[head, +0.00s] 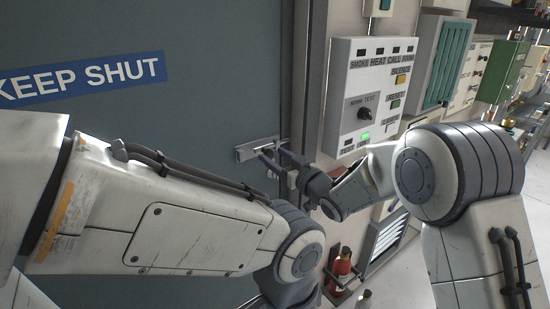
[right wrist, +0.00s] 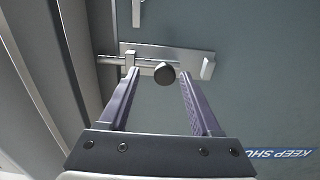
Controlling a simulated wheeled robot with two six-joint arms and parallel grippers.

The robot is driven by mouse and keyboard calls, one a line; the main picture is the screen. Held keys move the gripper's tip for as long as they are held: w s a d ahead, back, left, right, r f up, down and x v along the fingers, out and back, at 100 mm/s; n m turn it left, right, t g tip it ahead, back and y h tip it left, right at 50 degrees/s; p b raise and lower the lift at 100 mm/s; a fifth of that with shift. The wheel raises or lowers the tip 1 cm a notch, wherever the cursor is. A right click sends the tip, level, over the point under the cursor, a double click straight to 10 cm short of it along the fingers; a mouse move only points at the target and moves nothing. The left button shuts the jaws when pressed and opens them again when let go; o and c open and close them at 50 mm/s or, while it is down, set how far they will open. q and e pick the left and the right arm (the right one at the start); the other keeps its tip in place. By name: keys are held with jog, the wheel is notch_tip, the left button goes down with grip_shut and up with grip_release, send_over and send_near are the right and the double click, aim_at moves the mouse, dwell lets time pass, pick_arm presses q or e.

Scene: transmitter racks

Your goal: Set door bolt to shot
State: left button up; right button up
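The door bolt (head: 246,152) is a pale metal plate with a rod, on the grey door beside the frame. In the right wrist view the bolt plate (right wrist: 192,60) shows upside down, with a dark round knob (right wrist: 164,74) on the rod. The rod runs from the knob through a bracket towards the frame at the left; I cannot tell whether its end enters a keeper. My right gripper (head: 272,157) is at the bolt. In the wrist view my right gripper (right wrist: 158,72) is open, with the knob between its fingertips, not clearly touched. My left gripper is not in view.
A blue KEEP SHUT sign (head: 82,80) is on the door (head: 215,60). A white control panel (head: 370,90) is on the wall right of the frame, close to my right arm. A red bottle-like object (head: 342,268) stands low beside the door.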

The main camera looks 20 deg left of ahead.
jog(key=shift+s+d+f, duration=0.1)
jog(key=shift+d, duration=0.05)
jog(key=b+v, duration=0.5)
jog(key=v, duration=0.5)
jog(key=shift+s, duration=0.1)
